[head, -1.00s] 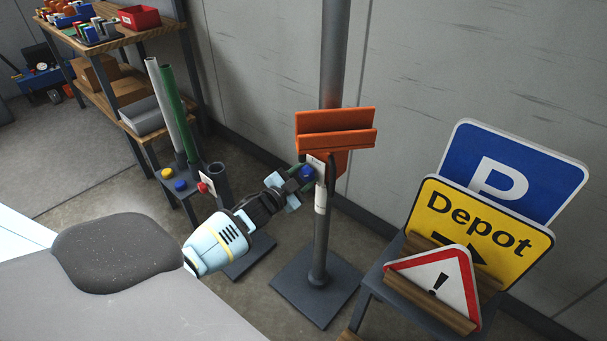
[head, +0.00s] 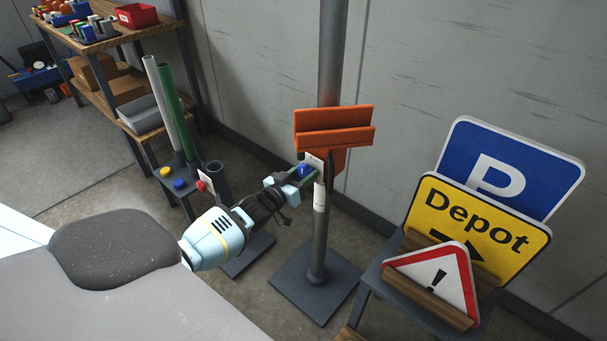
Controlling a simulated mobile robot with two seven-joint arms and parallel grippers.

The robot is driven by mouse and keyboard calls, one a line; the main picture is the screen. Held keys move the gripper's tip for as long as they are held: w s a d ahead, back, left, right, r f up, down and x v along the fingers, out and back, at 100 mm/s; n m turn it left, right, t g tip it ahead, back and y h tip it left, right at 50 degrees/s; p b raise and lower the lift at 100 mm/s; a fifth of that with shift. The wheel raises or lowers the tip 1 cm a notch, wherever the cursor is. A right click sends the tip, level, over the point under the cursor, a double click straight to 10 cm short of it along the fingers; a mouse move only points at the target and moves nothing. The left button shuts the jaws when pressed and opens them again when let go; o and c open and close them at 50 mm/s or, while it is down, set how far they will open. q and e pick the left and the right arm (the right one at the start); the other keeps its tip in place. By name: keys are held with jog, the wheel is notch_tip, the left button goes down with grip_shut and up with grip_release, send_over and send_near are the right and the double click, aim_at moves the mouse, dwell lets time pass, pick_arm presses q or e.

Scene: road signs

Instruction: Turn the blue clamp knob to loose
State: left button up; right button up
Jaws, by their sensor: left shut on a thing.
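The blue clamp knob (head: 305,170) sits on the left side of the grey post (head: 319,236), just below the orange sign holder (head: 334,128). A small white label (head: 315,161) is beside the knob. My left gripper (head: 303,174) reaches in from the left and is shut on the knob, with its fingers on either side of it. The fingers hide part of the knob, and I cannot read the label. My right gripper is not in view.
Blue parking, yellow Depot (head: 476,226) and red-edged warning signs stand in a rack at the right. Left of the post is a stand with a red knob (head: 201,186) and upright tubes. A shelf (head: 130,110) stands at the back left.

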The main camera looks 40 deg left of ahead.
aim_at(302, 175)
pick_arm(q)
jog(key=shift+n, duration=0.5)
jog(key=o, duration=1)
jog(key=shift+s, duration=0.1)
jog(key=s, duration=0.4)
jog(key=s+p, duration=0.1)
jog(key=s, duration=0.1)
jog(key=shift+a, duration=0.25)
jog(key=shift+s, duration=0.8)
